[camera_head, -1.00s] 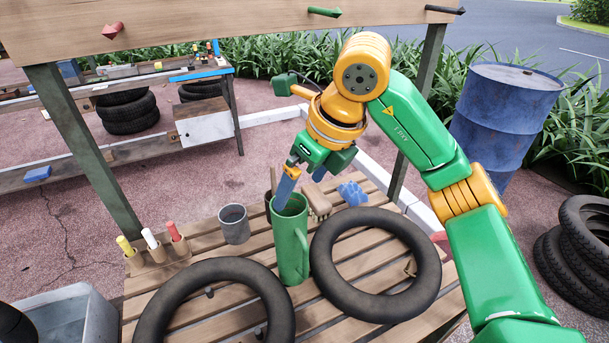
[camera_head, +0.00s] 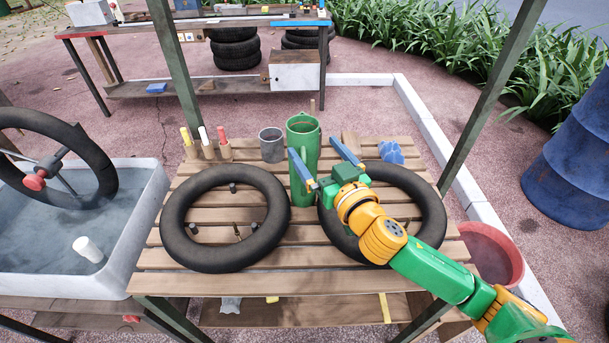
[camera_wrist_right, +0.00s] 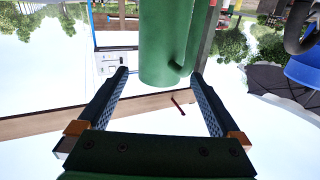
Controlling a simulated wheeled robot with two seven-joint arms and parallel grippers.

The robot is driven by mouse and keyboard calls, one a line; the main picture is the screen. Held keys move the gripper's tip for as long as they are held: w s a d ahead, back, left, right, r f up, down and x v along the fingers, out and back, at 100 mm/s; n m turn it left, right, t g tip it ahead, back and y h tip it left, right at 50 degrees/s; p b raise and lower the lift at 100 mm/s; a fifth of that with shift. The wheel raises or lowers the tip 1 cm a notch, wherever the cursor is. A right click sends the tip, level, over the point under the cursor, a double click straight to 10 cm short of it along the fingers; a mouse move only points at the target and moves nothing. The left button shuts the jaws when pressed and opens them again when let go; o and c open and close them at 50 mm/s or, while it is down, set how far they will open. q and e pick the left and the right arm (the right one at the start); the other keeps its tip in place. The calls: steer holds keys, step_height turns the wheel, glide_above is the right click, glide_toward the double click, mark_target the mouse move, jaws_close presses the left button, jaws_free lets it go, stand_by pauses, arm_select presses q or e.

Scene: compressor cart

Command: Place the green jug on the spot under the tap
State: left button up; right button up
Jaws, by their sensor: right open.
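The green jug (camera_head: 304,135) stands upright at the back of the slatted table in the head view, between two black inner tubes. My right gripper (camera_head: 313,146) is open and reaches toward it from the front right. One blue finger overlaps the jug's front and the other is to its right. In the right wrist view, the jug (camera_wrist_right: 165,45) shows at the gap between the open fingers (camera_wrist_right: 160,73), with its handle toward the right finger. I cannot tell whether either finger touches it. I cannot make out a tap or a spot under it. My left gripper is not in view.
A grey cup (camera_head: 271,146) stands just left of the jug. The left tube (camera_head: 180,225) and right tube (camera_head: 437,210) lie on the table. Yellow, white and red sticks and a blue cloth (camera_head: 391,152) are nearby. A water tub (camera_head: 135,262) is at left.

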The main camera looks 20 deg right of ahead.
mark_target(310, 138)
steer(key=w, duration=0.2)
steer(key=w+p, duration=0.1)
steer(key=w, duration=0.1)
steer(key=w+r, duration=0.1)
steer(key=w, duration=0.1)
steer(key=shift+w+a+p, duration=0.15)
steer(key=shift+a+p, duration=0.25)
jaws_close()
